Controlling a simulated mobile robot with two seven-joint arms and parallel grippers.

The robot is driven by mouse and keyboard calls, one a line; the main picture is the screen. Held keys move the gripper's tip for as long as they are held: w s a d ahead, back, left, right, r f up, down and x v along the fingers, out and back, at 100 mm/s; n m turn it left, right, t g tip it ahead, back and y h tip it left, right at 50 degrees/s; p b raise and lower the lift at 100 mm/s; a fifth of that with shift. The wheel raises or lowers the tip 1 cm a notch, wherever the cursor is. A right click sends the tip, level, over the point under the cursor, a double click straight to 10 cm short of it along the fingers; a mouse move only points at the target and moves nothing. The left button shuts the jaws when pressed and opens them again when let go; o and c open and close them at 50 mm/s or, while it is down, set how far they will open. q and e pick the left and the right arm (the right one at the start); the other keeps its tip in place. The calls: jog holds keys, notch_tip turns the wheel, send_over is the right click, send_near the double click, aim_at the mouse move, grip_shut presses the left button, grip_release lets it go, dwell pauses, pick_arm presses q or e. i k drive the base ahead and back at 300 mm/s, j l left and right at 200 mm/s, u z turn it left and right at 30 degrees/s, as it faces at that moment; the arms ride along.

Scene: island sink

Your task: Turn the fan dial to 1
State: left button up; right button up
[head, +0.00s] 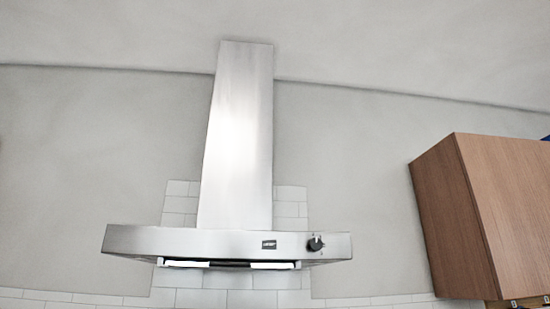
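The fan dial (315,243) is a small dark round knob on the right part of the range hood's (185,243) front panel. Its pointer and markings are too small to read. The hood is brushed steel with a tall chimney (238,140) rising to the ceiling. Neither of my grippers shows in the head view, and nothing touches the dial.
A wooden wall cabinet (505,210) hangs to the right of the hood, with a gap of bare grey wall (365,180) between them. White tiles (290,205) line the wall behind and below the hood. The space around the hood looks clear.

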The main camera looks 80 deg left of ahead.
aim_at(315, 245)
jog(key=j+u, duration=0.15)
jog(key=u, duration=1.35)
jog(key=k+j, duration=0.05)
